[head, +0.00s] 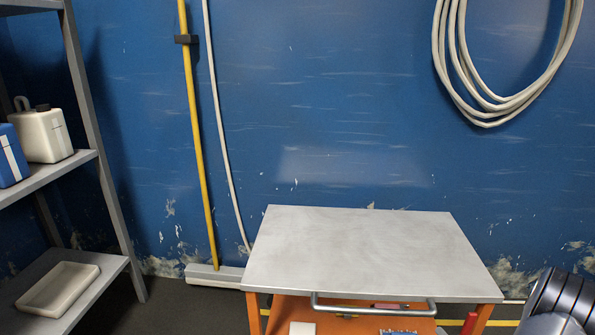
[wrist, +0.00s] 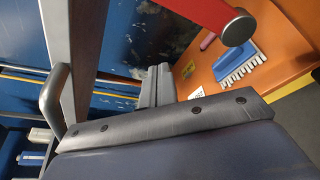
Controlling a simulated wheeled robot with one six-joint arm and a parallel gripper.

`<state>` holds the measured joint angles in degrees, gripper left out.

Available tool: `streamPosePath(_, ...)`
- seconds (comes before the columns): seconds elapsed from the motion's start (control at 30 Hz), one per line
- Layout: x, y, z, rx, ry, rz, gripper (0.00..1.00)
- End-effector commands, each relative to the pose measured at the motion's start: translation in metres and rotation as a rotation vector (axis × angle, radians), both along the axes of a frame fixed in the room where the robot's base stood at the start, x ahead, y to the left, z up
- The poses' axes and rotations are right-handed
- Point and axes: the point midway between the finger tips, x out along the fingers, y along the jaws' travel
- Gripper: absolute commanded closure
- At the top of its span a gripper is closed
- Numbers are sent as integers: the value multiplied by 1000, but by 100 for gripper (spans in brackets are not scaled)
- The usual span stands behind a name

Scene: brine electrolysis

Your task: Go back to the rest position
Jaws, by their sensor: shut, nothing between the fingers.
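My gripper (wrist: 158,72) shows in the wrist view as two grey fingers side by side, shut with nothing between them. It is beside the cart, near a red bar with a round grey end (wrist: 208,14) and the orange lower part of the cart. The gripper is not visible in the head view. The cart (head: 355,250) has a bare grey top and an orange lower shelf, and stands against the blue wall. Its grey top edge (wrist: 84,60) and bent handle (wrist: 53,100) show at the left of the wrist view.
A blue brush with white bristles (wrist: 238,70) lies on the orange surface. A shelf rack (head: 95,150) at left holds a white jug (head: 42,134), a blue container (head: 10,160) and a tray (head: 58,289). A yellow pole (head: 198,140) leans on the wall; a hose coil (head: 480,95) hangs right.

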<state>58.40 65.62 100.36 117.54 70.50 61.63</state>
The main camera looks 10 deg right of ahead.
Motion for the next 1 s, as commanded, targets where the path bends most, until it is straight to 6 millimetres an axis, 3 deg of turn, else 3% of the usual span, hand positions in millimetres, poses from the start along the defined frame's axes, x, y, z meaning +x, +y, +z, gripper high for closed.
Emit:
streamPosePath(0.47, 5, 12, -22, -278, 73, 7, 100)
streamPosePath(1.0, 4, 12, -22, -303, 80, 6, 100)
